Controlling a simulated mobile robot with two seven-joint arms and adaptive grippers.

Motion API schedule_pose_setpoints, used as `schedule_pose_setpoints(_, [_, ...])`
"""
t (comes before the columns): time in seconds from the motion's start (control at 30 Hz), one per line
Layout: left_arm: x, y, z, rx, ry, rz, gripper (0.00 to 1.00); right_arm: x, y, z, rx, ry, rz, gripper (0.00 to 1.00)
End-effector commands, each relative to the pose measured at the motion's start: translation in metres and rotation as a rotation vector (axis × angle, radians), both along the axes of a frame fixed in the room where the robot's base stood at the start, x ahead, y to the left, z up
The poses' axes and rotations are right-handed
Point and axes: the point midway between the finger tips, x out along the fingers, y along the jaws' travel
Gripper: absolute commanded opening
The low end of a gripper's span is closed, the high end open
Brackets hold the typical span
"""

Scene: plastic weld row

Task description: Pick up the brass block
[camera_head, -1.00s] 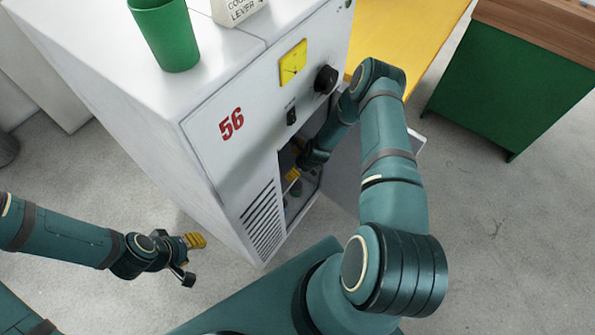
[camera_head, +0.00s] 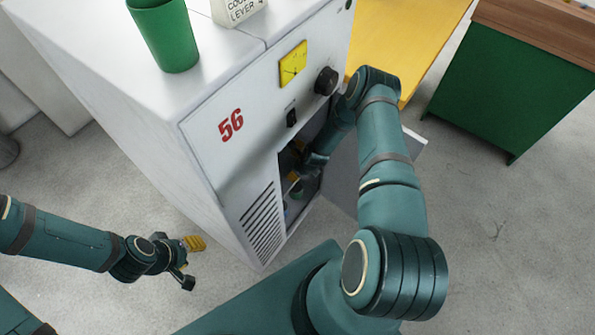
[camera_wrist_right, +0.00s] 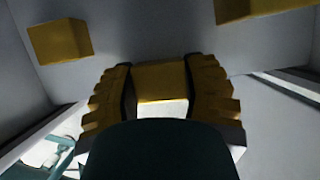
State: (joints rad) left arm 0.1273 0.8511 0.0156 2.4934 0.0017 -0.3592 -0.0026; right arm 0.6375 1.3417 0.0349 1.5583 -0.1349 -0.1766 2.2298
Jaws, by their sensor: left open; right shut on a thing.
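My right gripper (camera_wrist_right: 158,100) is shut on a brass block (camera_wrist_right: 162,82), which sits between its ribbed yellow finger pads in the right wrist view. In the head view my right arm reaches into the open lower compartment of the white machine (camera_head: 222,165). The right gripper (camera_head: 297,186) is small and partly hidden there, and the block cannot be made out. My left gripper (camera_head: 192,262) is open and empty beside the machine, above the floor.
Two more brass-coloured blocks show in the right wrist view, one at upper left (camera_wrist_right: 58,40) and one at the top right edge (camera_wrist_right: 262,8). The machine's door (camera_head: 345,180) is swung open by my right arm. A green cup (camera_head: 163,38) stands on top.

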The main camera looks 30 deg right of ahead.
Motion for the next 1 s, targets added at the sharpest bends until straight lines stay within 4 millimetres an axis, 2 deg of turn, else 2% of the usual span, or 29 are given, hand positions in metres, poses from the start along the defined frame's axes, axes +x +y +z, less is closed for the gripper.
schedule_pose_setpoints(0.17, [-0.001, 0.000, 0.007, 0.000, 0.003, -0.001, 0.42, -0.003, -0.003, 0.011, -0.001, -0.002, -0.002, 0.03])
schedule_pose_setpoints(0.53, [-0.005, -0.001, 0.027, -0.003, 0.012, -0.002, 0.42, -0.002, -0.002, 0.077, -0.001, -0.004, 0.000, 0.03])
schedule_pose_setpoints(0.6, [-0.005, -0.001, 0.028, -0.003, 0.013, -0.003, 0.42, -0.019, -0.009, 0.071, 0.001, 0.002, -0.007, 0.03])
schedule_pose_setpoints(0.77, [-0.006, -0.001, 0.032, -0.003, 0.014, -0.004, 0.42, -0.051, -0.022, 0.071, 0.003, 0.003, -0.008, 0.03])
schedule_pose_setpoints(1.0, [-0.008, -0.001, 0.039, -0.004, 0.018, -0.004, 0.42, -0.110, -0.046, 0.071, 0.002, 0.002, -0.008, 0.03])
